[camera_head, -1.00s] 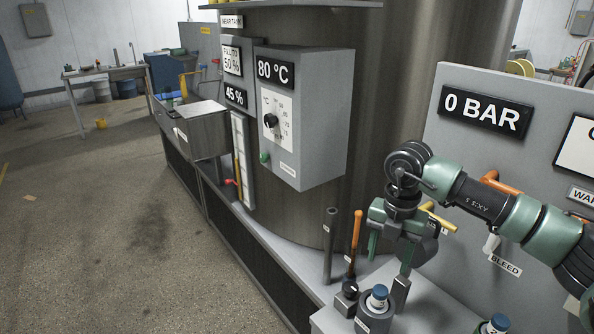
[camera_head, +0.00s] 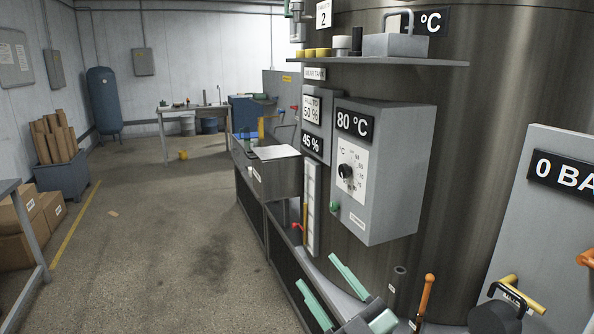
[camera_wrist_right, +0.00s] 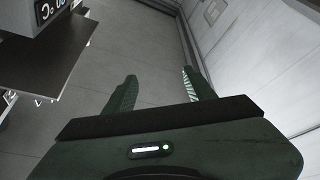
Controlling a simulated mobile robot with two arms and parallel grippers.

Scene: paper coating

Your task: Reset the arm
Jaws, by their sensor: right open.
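My right gripper (camera_head: 317,271) shows at the bottom of the head view, its two green fingers spread apart and pointing away from me. It is open with nothing between the fingers. In the right wrist view, its fingers (camera_wrist_right: 160,76) also stand apart over bare floor, with a wall to the right. The rest of my right arm is mostly cut off by the lower edge of the head view. My left gripper is in neither view.
A grey control box (camera_head: 395,170) marked 80 °C stands on the tank (camera_head: 465,110). An orange-handled lever (camera_head: 427,294) and a dark upright rod (camera_head: 398,285) are right of the gripper. A shelf (camera_head: 385,63) juts out above. The floor (camera_head: 170,240) at left is largely clear.

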